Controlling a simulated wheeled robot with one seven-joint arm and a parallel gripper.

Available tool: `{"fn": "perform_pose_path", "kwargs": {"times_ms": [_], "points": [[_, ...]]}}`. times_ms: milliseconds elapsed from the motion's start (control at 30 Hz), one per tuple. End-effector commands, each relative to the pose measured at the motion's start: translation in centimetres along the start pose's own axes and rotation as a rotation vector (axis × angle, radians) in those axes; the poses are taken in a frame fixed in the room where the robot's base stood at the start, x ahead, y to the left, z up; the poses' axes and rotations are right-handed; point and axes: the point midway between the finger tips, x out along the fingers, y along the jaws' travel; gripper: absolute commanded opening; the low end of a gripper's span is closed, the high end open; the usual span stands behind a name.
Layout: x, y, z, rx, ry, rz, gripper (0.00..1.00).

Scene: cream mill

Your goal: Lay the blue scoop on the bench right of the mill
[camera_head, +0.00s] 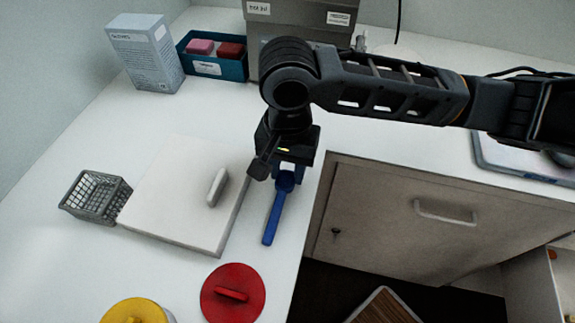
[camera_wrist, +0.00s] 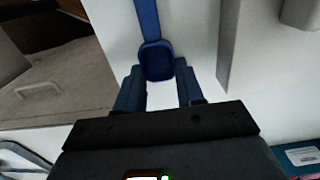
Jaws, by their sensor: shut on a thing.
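The blue scoop (camera_head: 274,215) is at my gripper (camera_head: 287,177), its long handle pointing toward the camera along the bench's front edge. In the wrist view the scoop's bowl (camera_wrist: 157,61) sits between the fingertips of my gripper (camera_wrist: 158,78), with the handle running away to the top. My gripper is shut on the scoop at its bowl end. I cannot tell whether the scoop touches the bench (camera_head: 210,125). A grey metal machine with labels (camera_head: 262,42), perhaps the mill, stands at the back, partly hidden by my arm.
A white slab with a handle (camera_head: 175,205) lies just left of the scoop. A grey basket (camera_head: 97,197), red lid (camera_head: 232,293) and yellow lid (camera_head: 135,312) are nearby. A glove box (camera_head: 147,55) and blue bin (camera_head: 210,66) stand back left. A cabinet front (camera_head: 400,215) drops away right.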

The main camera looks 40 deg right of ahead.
Motion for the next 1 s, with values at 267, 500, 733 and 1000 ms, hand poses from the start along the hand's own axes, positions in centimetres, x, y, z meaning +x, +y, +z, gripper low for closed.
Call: {"fn": "perform_pose_path", "kwargs": {"times_ms": [267, 500, 733, 1000], "points": [[0.2, 0.0, 0.0, 0.0, 0.0, 0.0, 0.57], [0.2, 0.0, 0.0, 0.0, 0.0, 0.0, 0.63], [-1.1, 0.0, 0.1, -0.002, -0.001, -0.001, 0.63], [-6.3, -0.1, 0.1, -0.002, 0.0, -0.003, 0.63]]}}
